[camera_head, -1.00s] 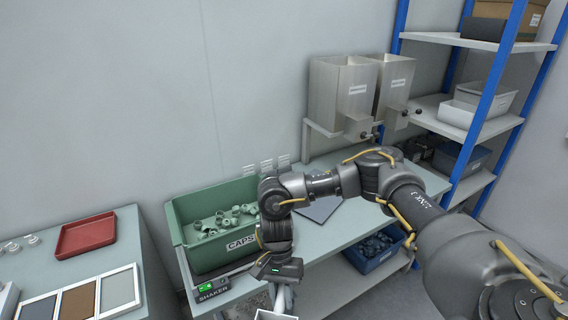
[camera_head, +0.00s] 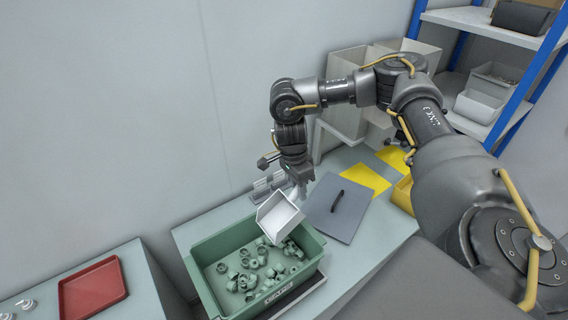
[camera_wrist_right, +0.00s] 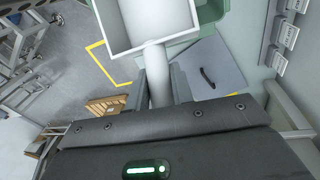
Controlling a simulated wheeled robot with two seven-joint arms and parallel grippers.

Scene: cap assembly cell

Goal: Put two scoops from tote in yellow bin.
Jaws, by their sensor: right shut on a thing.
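The green tote (camera_head: 206,287) stands on the bench with several green caps (camera_head: 250,272) loose in it. My right gripper (camera_head: 299,188) is shut on the handle of a white scoop (camera_head: 279,215). The scoop is over the tote's back right corner, tilted with its mouth toward the caps. Its visible inside looks empty; a few caps lie just below its lip. In the right wrist view, the scoop's handle (camera_wrist_right: 158,78) is between the fingers and its pan (camera_wrist_right: 148,22) points away. A yellow bin (camera_head: 402,194) is partly hidden behind my right arm. My left gripper is out of view.
A grey lid with a dark handle (camera_head: 338,207) lies right of the tote, near a yellow marked area (camera_head: 366,180). Metal hoppers (camera_head: 345,92) stand behind my arm. A red tray (camera_head: 92,288) sits on the left bench. A blue-post shelf (camera_head: 480,38) is at right.

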